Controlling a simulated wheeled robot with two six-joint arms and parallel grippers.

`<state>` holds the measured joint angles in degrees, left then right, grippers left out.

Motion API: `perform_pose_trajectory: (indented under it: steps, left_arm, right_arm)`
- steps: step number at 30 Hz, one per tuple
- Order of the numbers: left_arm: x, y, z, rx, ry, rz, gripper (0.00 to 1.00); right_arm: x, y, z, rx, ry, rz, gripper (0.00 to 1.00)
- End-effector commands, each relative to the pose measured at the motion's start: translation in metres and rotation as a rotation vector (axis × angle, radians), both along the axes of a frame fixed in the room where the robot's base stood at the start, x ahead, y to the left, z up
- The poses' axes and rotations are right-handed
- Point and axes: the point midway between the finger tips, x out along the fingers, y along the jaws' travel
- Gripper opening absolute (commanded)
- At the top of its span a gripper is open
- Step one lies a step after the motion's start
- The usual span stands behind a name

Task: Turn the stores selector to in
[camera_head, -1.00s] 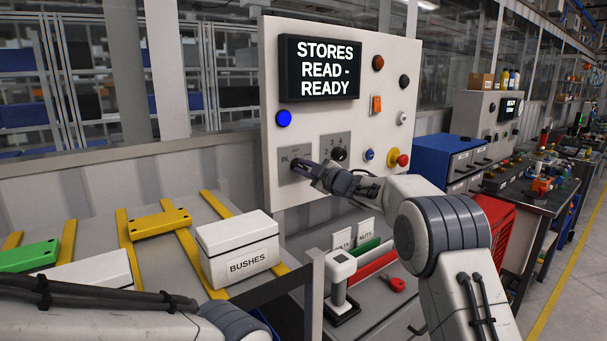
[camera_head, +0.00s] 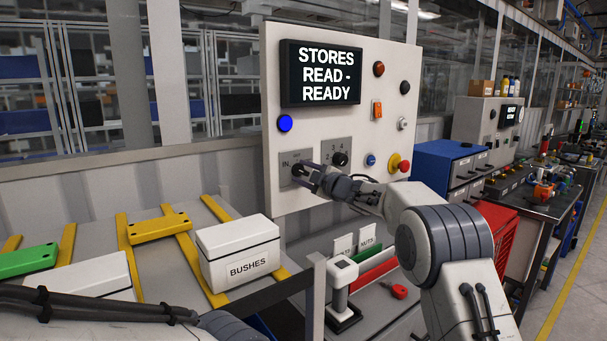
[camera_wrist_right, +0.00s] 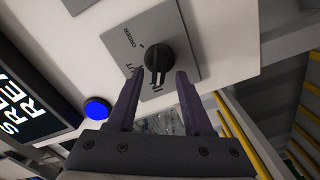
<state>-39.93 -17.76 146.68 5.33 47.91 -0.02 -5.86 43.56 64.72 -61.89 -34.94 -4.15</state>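The stores selector is a black knob (camera_wrist_right: 158,62) on a grey plate with the words IN, OUT and ORDER. In the head view its plate (camera_head: 287,180) is at the lower left of the white panel, with IN readable and the knob partly hidden by my gripper. My right gripper (camera_wrist_right: 158,76) is open, with one purple finger on each side of the knob's near end. Gaps show between the knob and both fingers. The knob's exact setting is hard to read. My left arm crosses the lower left of the head view; its gripper is out of the picture.
A second selector knob (camera_head: 339,158) sits just right of the stores selector. A blue button (camera_head: 285,123) and a screen (camera_head: 321,76) reading STORES READ - READY are above. Below are a white BUSHES box (camera_head: 239,252), a scanner-like stand (camera_head: 341,285) and a red-handled item (camera_head: 399,292).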

Motion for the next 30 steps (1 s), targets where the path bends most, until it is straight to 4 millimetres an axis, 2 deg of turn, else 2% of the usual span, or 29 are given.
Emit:
perform_pose_trajectory:
  steps: [11,14,24,30]
  left_arm:
    - [0.000,0.000,-0.004,0.000,0.000,0.000,0.00]
    - [0.000,0.000,-0.012,0.000,0.000,0.000,0.00]
    - [0.000,0.000,-0.037,0.000,0.000,0.000,0.00]
    - [0.000,0.000,-0.041,0.000,0.000,0.000,0.00]
  right_arm:
    - [-0.004,-0.006,-0.001,0.002,0.001,-0.004,0.50]
    - [-0.013,-0.013,-0.002,0.002,0.000,-0.004,0.50]
    - [-0.065,-0.049,-0.002,0.001,0.000,-0.004,0.50]
    - [-0.082,-0.061,-0.001,0.001,0.000,-0.004,0.50]
